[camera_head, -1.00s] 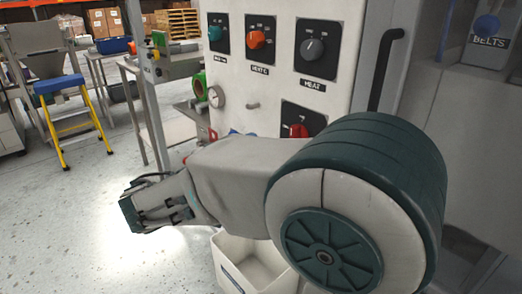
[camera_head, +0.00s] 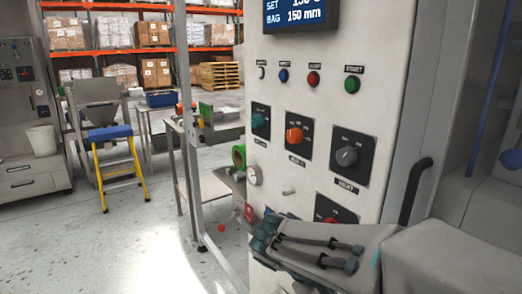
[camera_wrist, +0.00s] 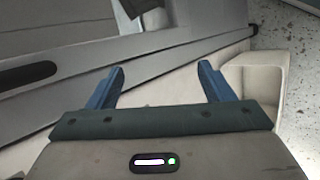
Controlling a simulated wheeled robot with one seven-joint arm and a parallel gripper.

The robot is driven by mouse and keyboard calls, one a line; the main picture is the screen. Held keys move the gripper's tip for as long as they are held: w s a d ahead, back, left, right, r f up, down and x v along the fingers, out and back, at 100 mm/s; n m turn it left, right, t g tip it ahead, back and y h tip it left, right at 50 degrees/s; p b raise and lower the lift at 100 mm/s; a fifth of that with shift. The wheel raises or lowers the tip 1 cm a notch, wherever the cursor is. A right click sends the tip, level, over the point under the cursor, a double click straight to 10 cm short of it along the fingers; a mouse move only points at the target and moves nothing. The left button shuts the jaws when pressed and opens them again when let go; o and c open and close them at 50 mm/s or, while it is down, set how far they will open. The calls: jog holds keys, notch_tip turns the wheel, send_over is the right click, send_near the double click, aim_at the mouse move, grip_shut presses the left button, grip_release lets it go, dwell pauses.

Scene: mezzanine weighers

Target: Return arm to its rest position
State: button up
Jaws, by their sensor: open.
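My gripper (camera_wrist: 158,88) shows in the wrist view with its two blue fingers spread apart and nothing between them. Beyond the fingers are pale machine panels and a dark slot. In the head view my forearm and wrist lie across the lower right, in front of the control panel (camera_head: 310,190). The fingertips are hard to make out there. The panel carries several knobs, among them an orange knob (camera_head: 295,135) and a grey knob (camera_head: 346,156), with coloured buttons above.
A pale bin (camera_wrist: 262,78) stands right of the fingers in the wrist view. In the head view a dark door handle (camera_head: 416,190) is right of the panel. A metal table (camera_head: 205,190) and a yellow step ladder (camera_head: 118,165) stand left.

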jog(key=s+a+r+m+t+y+p, duration=0.1)
jog(key=s+r+m+y+p, duration=0.3)
jog(key=y+p, duration=0.4)
notch_tip(320, 180, up, 2)
jog(key=shift+s+a+r+y+p, duration=0.2)
jog(key=shift+s+a+y+p, duration=0.15)
jog(key=shift+s+p, duration=0.4)
